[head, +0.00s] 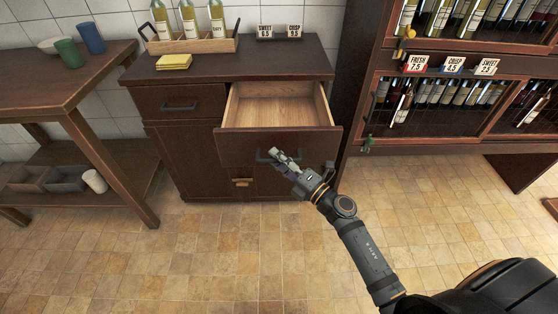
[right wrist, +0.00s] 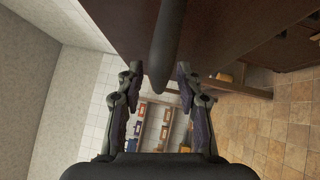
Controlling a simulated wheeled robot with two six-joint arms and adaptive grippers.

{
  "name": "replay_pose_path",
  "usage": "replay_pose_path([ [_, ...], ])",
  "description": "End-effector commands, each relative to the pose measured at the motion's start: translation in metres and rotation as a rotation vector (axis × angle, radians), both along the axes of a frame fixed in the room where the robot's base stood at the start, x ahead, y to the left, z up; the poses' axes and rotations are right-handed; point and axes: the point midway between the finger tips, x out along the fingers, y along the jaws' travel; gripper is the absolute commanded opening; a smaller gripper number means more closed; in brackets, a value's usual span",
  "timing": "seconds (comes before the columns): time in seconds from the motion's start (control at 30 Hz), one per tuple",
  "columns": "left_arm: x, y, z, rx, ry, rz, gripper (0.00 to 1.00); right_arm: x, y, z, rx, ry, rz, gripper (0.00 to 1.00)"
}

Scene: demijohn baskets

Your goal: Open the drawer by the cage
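The drawer (head: 277,147) by the cage is pulled out of the dark wooden cabinet (head: 185,150). Its pale wooden inside (head: 278,110) looks empty. My right gripper (head: 282,157) is at the dark bar handle (head: 262,158) on the drawer's front. In the right wrist view the handle (right wrist: 168,50) lies between the two fingers (right wrist: 160,72), which stand apart with a gap visible on the left side. Whether a finger touches the handle is hard to tell. The barred bottle cage (head: 437,105) stands right of the cabinet. My left gripper is out of view.
A closed drawer (head: 180,104) sits to the left of the open one. A bottle carrier (head: 192,43), yellow cloth (head: 174,62) and price signs (head: 280,32) stand on the cabinet top. A wooden table (head: 60,78) is at left. The tiled floor (head: 220,250) in front is clear.

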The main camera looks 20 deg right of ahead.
Motion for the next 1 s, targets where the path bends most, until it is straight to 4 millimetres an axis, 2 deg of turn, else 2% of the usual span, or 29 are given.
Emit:
replay_pose_path([
  [0.17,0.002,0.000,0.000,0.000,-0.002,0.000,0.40,-0.011,-0.006,-0.003,-0.004,0.002,0.001,0.36],
  [0.4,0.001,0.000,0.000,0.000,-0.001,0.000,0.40,-0.052,-0.029,-0.010,-0.003,0.005,0.004,0.36],
  [0.6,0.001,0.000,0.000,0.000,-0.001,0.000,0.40,-0.079,-0.044,-0.014,-0.004,0.004,0.004,0.36],
  [0.8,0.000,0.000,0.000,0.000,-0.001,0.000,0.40,-0.097,-0.054,-0.016,-0.003,0.002,0.004,0.36],
  [1.0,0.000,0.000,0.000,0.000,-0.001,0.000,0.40,-0.103,-0.058,-0.017,-0.002,0.000,0.001,0.36],
])
